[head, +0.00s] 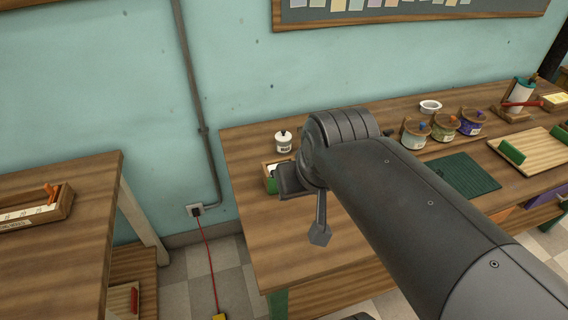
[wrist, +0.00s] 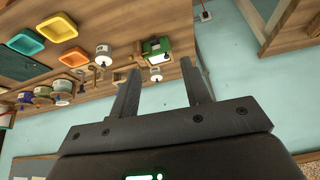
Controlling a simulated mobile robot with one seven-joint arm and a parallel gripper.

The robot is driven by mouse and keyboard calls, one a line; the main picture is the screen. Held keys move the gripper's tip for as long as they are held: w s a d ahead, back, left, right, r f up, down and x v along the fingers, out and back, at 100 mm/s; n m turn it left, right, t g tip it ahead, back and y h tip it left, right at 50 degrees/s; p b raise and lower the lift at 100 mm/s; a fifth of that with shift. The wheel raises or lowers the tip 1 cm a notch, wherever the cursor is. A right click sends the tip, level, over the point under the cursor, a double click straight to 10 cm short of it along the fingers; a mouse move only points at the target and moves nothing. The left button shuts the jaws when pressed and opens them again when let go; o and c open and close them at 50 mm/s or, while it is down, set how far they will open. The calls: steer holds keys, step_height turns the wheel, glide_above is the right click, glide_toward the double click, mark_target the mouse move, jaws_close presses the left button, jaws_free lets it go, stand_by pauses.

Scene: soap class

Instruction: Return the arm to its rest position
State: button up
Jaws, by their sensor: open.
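My arm (head: 430,210) reaches across the right-hand wooden table (head: 250,220) in the head view, from the lower right toward the table's left part. One finger of my gripper (head: 320,235) shows below the wrist, above the tabletop. In the wrist view my gripper (wrist: 163,95) has its two dark fingers well apart, with nothing held between them. Beyond the fingertips lie a green box (wrist: 156,47) and a small white jar (wrist: 156,74). Both are apart from the fingers.
In the head view a white lidded jar (head: 283,141) stands close left of my wrist. Several jars (head: 443,126), a green mat (head: 463,175) and a wooden tray (head: 540,152) are to the right. Another table (head: 60,240) stands left, with a floor gap and red cable (head: 208,255) between.

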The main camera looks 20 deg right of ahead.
steer(key=shift+s+a+f+n, duration=0.35)
steer(key=shift+s+f, duration=0.1)
steer(key=shift+s, duration=0.15)
